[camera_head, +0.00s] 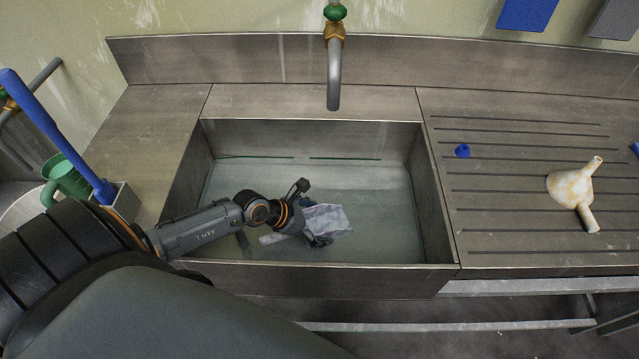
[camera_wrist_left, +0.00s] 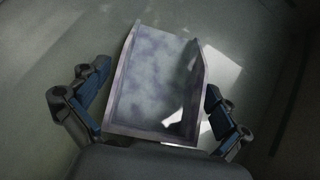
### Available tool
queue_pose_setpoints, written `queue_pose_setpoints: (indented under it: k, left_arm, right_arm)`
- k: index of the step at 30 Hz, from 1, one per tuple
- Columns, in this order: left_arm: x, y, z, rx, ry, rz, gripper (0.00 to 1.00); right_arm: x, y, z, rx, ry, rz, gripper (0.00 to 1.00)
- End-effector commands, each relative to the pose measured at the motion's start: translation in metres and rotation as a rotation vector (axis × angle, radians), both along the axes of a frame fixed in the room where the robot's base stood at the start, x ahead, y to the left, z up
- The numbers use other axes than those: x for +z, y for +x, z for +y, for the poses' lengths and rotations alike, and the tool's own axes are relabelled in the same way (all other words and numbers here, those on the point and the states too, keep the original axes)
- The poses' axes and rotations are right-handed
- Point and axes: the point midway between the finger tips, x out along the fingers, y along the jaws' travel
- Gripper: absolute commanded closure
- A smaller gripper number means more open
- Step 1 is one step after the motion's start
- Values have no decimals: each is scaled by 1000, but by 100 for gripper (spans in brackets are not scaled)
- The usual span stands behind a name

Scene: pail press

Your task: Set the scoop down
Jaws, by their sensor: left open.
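The scoop (camera_head: 328,221), pale with blue-grey mottling, is in the sink basin (camera_head: 385,190), seemingly on its floor. My left gripper (camera_head: 310,214) is down in the basin at the scoop and hides part of it. In the left wrist view the scoop's tray (camera_wrist_left: 152,75) lies between the fingers of my left gripper (camera_wrist_left: 156,103), which are spread wide. A dark gap shows beside the left finger; whether the right finger touches the scoop's side I cannot tell. My right gripper is out of view.
A faucet (camera_head: 334,75) hangs over the basin's back edge. At left stand a green jug (camera_head: 68,179) and a blue-handled tool (camera_head: 60,135) in a grey holder.

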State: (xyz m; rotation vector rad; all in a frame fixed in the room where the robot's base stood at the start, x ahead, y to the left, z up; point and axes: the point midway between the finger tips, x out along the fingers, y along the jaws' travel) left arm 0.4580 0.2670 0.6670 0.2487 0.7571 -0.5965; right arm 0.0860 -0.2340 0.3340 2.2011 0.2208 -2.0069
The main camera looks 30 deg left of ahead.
Motion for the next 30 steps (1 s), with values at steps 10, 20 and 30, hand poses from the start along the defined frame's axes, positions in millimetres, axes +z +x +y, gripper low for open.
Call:
queue_pose_setpoints:
  k: [10,20,30]
  left_arm:
    - [20,-15,11,-1,3,2,0]
    - [70,-55,39,-5,4,2,0]
    - [88,-69,50,0,0,0,0]
  right_arm:
    - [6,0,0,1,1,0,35]
    - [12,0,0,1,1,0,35]
    - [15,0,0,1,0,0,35]
